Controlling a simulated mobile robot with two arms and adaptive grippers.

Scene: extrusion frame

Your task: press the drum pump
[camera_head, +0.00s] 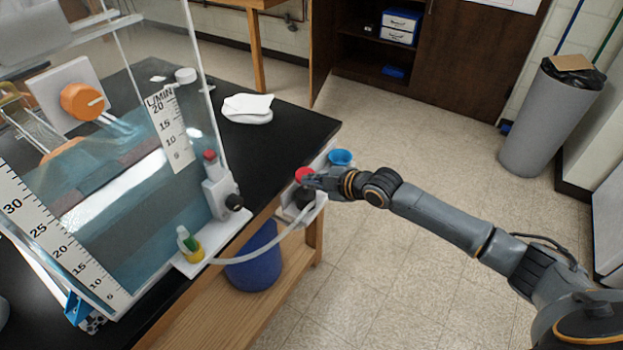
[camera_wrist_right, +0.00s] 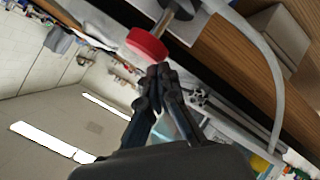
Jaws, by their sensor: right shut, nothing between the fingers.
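The drum pump's red round cap (camera_head: 304,174) shows at the table's front corner, on a small white bracket with a dark body. The cap also shows in the right wrist view (camera_wrist_right: 147,45), on a metal rod. My right gripper (camera_head: 314,181) reaches in from the right, with its fingertips right by the cap. In the wrist view its fingers (camera_wrist_right: 160,72) are shut and empty, just beside and below the red cap; I cannot tell whether they touch it. Part of the pump is hidden behind the gripper. My left gripper is not in view.
A clear tank (camera_head: 110,180) with scales and an orange knob (camera_head: 84,101) stands on the black table (camera_head: 285,135). A pale hose (camera_head: 265,247) runs from the pump to a fitting. A blue cup (camera_head: 340,157) is by the pump, a blue bucket (camera_head: 255,265) below.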

